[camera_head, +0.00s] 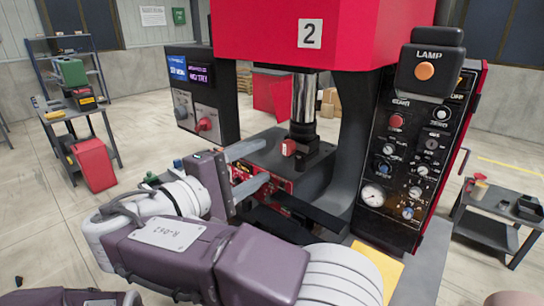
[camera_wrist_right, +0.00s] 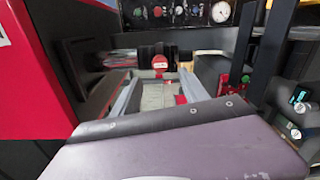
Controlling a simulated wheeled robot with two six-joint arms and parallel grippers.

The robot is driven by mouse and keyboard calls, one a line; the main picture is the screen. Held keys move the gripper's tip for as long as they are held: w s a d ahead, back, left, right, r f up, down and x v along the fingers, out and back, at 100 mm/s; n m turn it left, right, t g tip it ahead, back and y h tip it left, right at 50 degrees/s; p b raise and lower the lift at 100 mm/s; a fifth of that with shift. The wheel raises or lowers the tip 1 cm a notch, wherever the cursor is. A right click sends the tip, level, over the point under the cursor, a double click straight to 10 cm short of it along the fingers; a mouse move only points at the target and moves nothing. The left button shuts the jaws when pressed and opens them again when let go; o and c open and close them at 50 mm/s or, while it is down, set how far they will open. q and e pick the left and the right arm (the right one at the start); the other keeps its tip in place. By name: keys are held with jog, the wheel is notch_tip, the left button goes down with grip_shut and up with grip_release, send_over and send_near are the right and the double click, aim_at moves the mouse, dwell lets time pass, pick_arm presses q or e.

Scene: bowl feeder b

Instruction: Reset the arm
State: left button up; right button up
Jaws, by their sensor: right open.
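My right arm crosses the lower middle of the head view. Its right gripper (camera_head: 268,162) points at the press's work area, with its two grey fingers spread apart and nothing seen between them. The right wrist view also shows the open fingers (camera_wrist_right: 157,80), with a red round part (camera_wrist_right: 160,62) beyond the tips. In the head view a small red part (camera_head: 288,147) sits on the dark press bed, just past the fingertips. Whether the fingers touch anything cannot be told. My left gripper is not in view.
The red press (camera_head: 310,50) marked 2 stands close ahead, with a control panel (camera_head: 403,150) at its right and a screen box (camera_head: 203,95) at its left. A shelf (camera_head: 75,105) stands far left and a cart (camera_head: 490,215) at right. Floor at left is open.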

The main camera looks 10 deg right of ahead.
jog(key=shift+s+a, duration=0.3)
jog(key=shift+a, duration=0.05)
